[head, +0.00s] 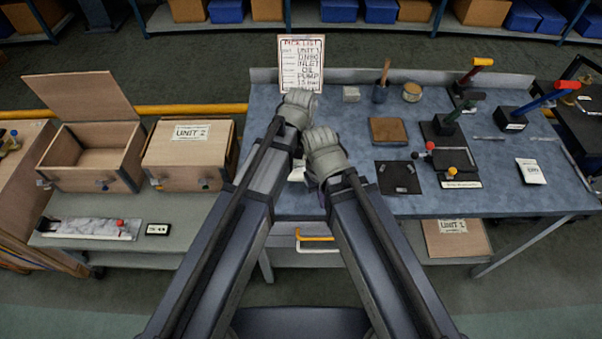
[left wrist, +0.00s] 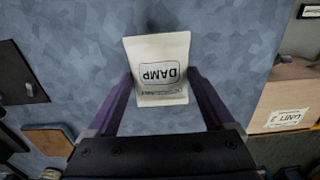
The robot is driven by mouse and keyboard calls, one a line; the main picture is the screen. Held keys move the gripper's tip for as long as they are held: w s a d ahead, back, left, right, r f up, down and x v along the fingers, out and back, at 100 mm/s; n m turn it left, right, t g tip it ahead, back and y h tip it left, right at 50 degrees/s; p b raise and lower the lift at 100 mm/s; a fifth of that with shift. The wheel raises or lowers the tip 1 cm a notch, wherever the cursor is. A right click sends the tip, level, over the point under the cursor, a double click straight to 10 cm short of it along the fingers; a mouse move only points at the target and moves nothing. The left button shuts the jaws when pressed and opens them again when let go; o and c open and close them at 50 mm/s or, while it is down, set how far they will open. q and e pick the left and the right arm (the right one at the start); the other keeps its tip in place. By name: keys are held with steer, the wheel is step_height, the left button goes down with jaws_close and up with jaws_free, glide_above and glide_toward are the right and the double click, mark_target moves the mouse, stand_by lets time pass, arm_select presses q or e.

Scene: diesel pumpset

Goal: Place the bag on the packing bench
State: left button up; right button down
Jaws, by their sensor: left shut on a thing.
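In the head view my left gripper (head: 297,108) is over the bench's left part, and a small pale piece (head: 297,173), likely the bag, shows between my arms. My right gripper (head: 323,150) is beside it; its fingers are hidden. The blue-topped packing bench (head: 345,205) spans the middle and right.
A similar pale packet (head: 530,171) lies on the bench's right side. A black mat (head: 398,178), brown board (head: 388,130), pick-list sign (head: 301,62) and tool stands (head: 449,122) are also on it. Wooden crates (head: 190,155) stand left. Bare bench shows near the front right.

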mark_target(301, 164)
steer(key=shift+f, duration=0.1)
